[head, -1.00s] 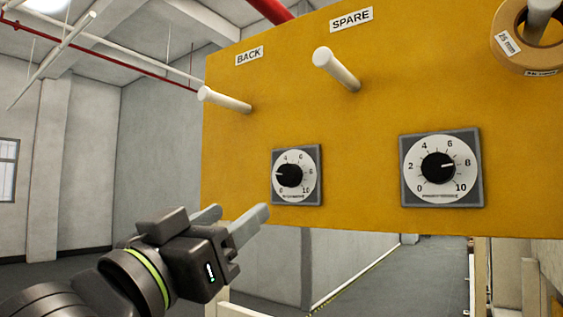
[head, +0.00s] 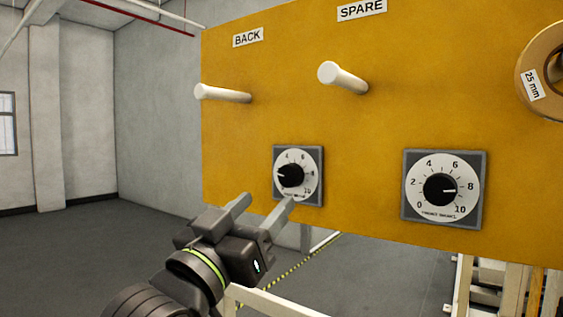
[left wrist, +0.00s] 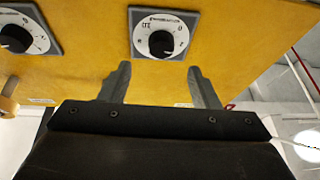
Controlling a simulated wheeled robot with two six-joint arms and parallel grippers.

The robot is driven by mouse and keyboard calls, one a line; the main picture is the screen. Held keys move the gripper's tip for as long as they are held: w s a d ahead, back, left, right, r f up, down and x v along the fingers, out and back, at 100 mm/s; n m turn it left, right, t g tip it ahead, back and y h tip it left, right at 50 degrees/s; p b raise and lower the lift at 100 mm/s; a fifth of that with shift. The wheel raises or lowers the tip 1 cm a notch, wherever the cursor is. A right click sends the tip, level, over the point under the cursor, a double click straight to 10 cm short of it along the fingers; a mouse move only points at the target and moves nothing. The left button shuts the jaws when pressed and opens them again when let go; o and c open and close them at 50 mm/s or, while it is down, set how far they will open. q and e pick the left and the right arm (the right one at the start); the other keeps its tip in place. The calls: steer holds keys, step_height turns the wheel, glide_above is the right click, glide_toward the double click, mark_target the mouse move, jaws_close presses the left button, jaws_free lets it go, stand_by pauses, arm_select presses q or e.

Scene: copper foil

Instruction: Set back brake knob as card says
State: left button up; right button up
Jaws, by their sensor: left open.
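The back brake knob (head: 291,175) is a black knob on a white dial with a grey square plate, below the BACK label (head: 248,37) on the yellow panel (head: 340,135). Its white pointer faces left, around the low numbers. My left gripper (head: 267,199) is open and empty, just below and in front of this dial; one fingertip overlaps the plate's lower edge. In the left wrist view the knob (left wrist: 161,43) appears upside down, centred beyond the two spread fingers (left wrist: 159,76), apart from them. No card shows. My right gripper is not in view.
A second dial with a black knob (head: 440,189), its pointer near 8, sits to the right. White pegs (head: 222,93) and (head: 342,77) stick out above; the right one is under the SPARE label (head: 362,9). A tape roll marked 25 mm (head: 531,85) hangs at the right.

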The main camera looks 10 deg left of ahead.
mark_target(287, 177)
arm_select(q)
steer(key=p+x, duration=0.4)
steer(key=x, duration=0.3)
steer(key=shift+p, duration=0.3)
steer(key=c, duration=1)
